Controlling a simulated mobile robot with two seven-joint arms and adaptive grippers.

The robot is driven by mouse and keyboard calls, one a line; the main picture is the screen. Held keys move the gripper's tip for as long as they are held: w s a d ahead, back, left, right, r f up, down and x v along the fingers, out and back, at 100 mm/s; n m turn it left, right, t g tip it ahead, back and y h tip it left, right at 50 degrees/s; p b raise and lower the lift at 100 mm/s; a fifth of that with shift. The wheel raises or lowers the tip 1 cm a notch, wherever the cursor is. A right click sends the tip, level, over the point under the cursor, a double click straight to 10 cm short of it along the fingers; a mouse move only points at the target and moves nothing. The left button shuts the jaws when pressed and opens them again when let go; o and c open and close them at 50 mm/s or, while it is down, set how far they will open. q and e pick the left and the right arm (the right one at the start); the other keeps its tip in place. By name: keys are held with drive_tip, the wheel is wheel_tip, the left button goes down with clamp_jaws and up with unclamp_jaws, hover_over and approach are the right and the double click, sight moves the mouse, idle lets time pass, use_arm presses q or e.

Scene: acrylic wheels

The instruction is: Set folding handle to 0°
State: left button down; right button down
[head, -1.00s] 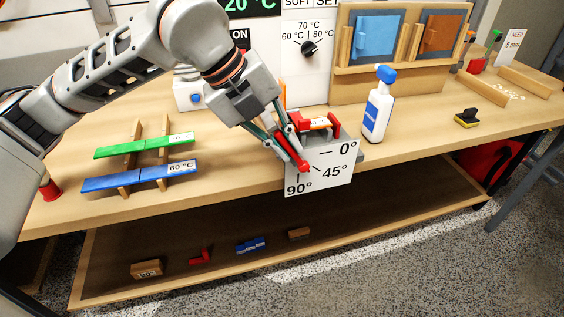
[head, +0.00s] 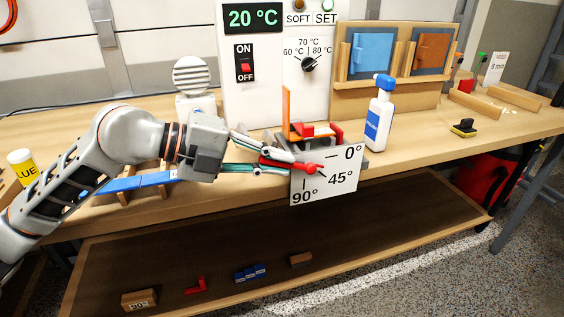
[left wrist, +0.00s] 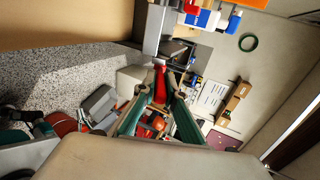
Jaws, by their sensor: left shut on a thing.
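The red folding handle (head: 309,169) lies in front of a white angle card (head: 345,183) marked 0, 45° and 90° at the table's front edge. In the left wrist view the red handle (left wrist: 160,84) shows between the fingers. My right gripper is not in view.
An orange upright plate and a red block (head: 314,130) stand just behind the card. A white spray bottle (head: 379,115) stands to its right. A blue bar (head: 135,183) lies left, partly behind my arm. The lower shelf (head: 215,255) holds several small pieces.

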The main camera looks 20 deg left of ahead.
use_arm(q)
drive_tip(key=f+t+h+b, duration=0.1)
drive_tip(key=f+h+b, duration=0.1)
drive_tip(key=shift+s+a+f+t+h, duration=0.2)
drive_tip(key=shift+t+h, duration=0.1)
drive_tip(key=shift+t, duration=0.1)
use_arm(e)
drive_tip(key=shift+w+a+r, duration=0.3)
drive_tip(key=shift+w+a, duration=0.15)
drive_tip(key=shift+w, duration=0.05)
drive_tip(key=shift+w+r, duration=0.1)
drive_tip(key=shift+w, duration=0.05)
use_arm(q)
drive_tip(key=c, duration=2.1)
unclamp_jaws()
drive_tip(key=shift+r, duration=0.1)
drive_tip(key=shift+v, duration=6)
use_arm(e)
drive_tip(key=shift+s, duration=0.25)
